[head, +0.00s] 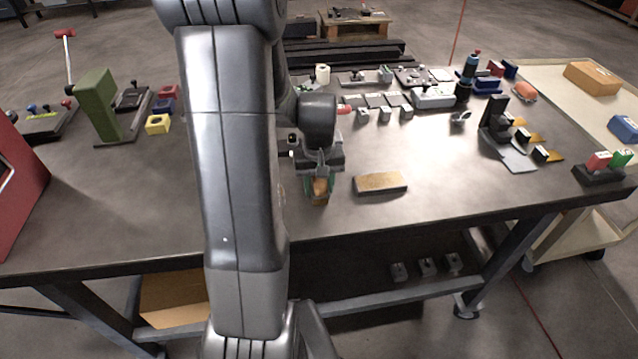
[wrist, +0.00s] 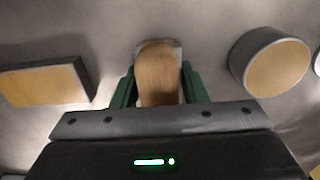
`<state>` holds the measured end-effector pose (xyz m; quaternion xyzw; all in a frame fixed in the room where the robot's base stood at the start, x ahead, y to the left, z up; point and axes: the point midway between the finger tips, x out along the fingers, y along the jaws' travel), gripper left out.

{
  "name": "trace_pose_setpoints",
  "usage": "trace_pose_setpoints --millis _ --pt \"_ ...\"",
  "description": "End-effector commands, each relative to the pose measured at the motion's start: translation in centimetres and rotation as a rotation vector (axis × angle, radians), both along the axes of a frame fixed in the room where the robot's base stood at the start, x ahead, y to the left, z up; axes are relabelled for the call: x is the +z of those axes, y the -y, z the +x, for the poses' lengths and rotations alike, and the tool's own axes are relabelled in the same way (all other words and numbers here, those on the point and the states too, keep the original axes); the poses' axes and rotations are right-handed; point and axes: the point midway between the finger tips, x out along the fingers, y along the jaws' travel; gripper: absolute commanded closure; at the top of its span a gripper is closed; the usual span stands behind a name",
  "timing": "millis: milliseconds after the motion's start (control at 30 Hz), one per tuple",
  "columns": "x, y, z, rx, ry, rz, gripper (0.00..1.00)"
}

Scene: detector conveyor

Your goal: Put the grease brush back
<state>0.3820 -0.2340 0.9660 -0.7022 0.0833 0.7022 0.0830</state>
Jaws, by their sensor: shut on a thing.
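My gripper (head: 318,190) is low over the front middle of the workbench. In the wrist view its green fingers (wrist: 159,92) are shut on a light wooden piece, which I take to be the handle of the grease brush (wrist: 158,72). A bit of the wood also shows between the fingers in the head view (head: 320,186). The brush's bristles cannot be made out. A grey edge shows just beyond the wood in the wrist view; I cannot tell whether it is part of the brush.
A flat block with a tan top (head: 380,182) lies right of my gripper; it is at left in the wrist view (wrist: 45,84). A round tan-topped piece (wrist: 276,66) is at right there. A green stand (head: 97,105) is at left. Bare bench (head: 455,180) lies at front right.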

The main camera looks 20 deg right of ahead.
Motion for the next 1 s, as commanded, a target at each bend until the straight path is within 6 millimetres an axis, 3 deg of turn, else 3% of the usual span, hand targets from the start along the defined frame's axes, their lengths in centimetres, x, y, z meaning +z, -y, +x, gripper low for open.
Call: trace_pose_setpoints --millis 33,67,133,167,567,1000 --pt "-0.3 0.0 0.0 0.000 0.000 0.000 0.79" --pt "-0.2 0.0 0.0 0.000 0.000 0.000 0.55" --pt "-0.2 0.0 0.0 0.000 0.000 0.000 0.41" --pt "-0.1 0.0 0.0 0.000 0.000 0.000 0.39" --pt "0.6 0.0 0.0 0.000 0.002 0.000 0.39" --pt "9.2 0.0 0.0 0.000 0.004 -0.002 0.39"
